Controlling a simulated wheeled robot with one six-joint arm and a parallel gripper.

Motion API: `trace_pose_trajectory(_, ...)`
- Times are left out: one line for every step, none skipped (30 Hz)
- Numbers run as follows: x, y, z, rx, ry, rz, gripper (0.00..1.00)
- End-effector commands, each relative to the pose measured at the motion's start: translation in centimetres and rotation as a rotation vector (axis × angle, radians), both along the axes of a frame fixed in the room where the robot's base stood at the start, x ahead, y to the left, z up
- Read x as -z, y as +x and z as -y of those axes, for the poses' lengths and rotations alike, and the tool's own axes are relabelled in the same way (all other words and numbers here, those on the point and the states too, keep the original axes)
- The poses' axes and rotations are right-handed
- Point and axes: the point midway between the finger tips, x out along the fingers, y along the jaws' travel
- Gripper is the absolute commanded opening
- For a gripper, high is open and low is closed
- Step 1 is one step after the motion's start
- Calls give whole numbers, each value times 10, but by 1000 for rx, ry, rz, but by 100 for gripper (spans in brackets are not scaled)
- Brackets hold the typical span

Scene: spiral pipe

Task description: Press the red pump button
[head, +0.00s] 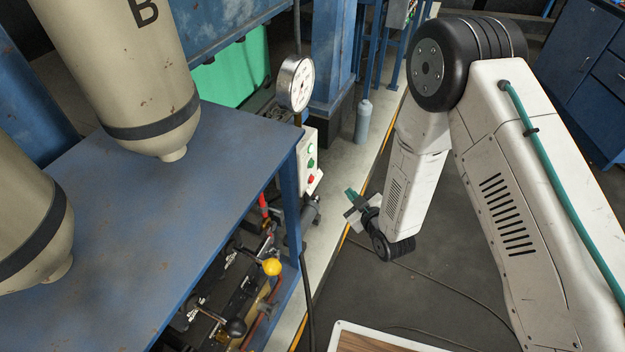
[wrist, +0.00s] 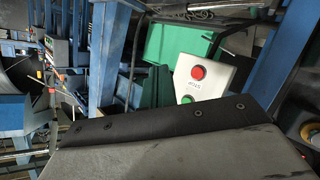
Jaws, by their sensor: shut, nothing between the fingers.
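The red pump button (head: 311,180) sits low on a small white control box (head: 307,155) fixed beside the blue table's leg, with green buttons above it. In the wrist view the red button (wrist: 198,72) is round and unobstructed on the pale box (wrist: 222,78), with a green button (wrist: 188,99) near it.
A pressure gauge (head: 295,84) stands above the box. The blue table (head: 190,190) with large beige tanks is at left. Levers with a yellow knob (head: 272,267) lie under its edge. A grey cylinder (head: 363,120) stands behind. Floor on the right is mostly open.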

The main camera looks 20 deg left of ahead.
Motion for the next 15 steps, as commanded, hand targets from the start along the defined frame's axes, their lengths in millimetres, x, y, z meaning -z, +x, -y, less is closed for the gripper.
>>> trace_pose_trajectory(0,0,0,-1,1,2,0)
trace_pose_trajectory(0,0,0,-1,1,2,0)
trace_pose_trajectory(0,0,0,-1,1,1,0)
trace_pose_trajectory(0,0,0,0,1,1,0)
trace_pose_trajectory(0,0,0,0,1,1,0)
trace_pose_trajectory(0,0,0,0,1,1,0)
trace_pose_trajectory(0,0,0,0,0,0,0)
trace_pose_trajectory(0,0,0,0,0,0,0)
trace_pose_trajectory(0,0,-1,0,0,0,0)
trace_pose_trajectory(0,0,-1,0,0,0,0)
trace_pose_trajectory(0,0,-3,0,1,1,0)
trace_pose_trajectory(0,1,-5,-2,0,1,0)
trace_pose_trajectory(0,1,-7,-1,-1,0,0)
trace_pose_trajectory(0,1,-10,-1,-1,0,0)
trace_pose_trajectory(0,2,-14,-1,-1,0,0)
